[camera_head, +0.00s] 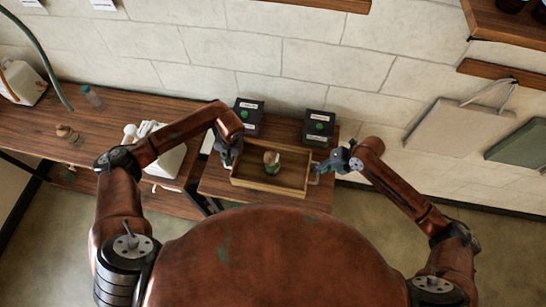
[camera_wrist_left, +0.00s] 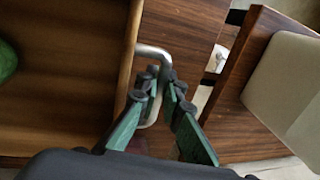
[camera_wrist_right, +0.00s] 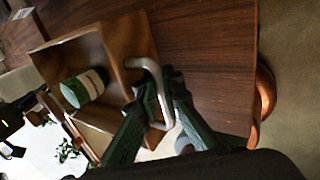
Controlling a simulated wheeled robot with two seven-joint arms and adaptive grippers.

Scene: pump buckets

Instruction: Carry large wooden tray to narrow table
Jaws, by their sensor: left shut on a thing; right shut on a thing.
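The large wooden tray (camera_head: 270,188) is a shallow rectangular box with a metal handle at each end. It is over or on the small narrow table (camera_head: 318,200); I cannot tell if it touches the top. My left gripper (camera_head: 228,158) is shut on the left handle, which shows in the left wrist view (camera_wrist_left: 155,52). My right gripper (camera_head: 322,168) is shut on the right handle, seen in the right wrist view (camera_wrist_right: 158,80).
Two black boxes (camera_head: 248,110) (camera_head: 319,125) stand at the back of the narrow table, behind the tray. A longer wooden table (camera_head: 40,128) with a white appliance (camera_head: 165,160) and a small bottle (camera_head: 92,97) is on the left. Open floor lies to the right.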

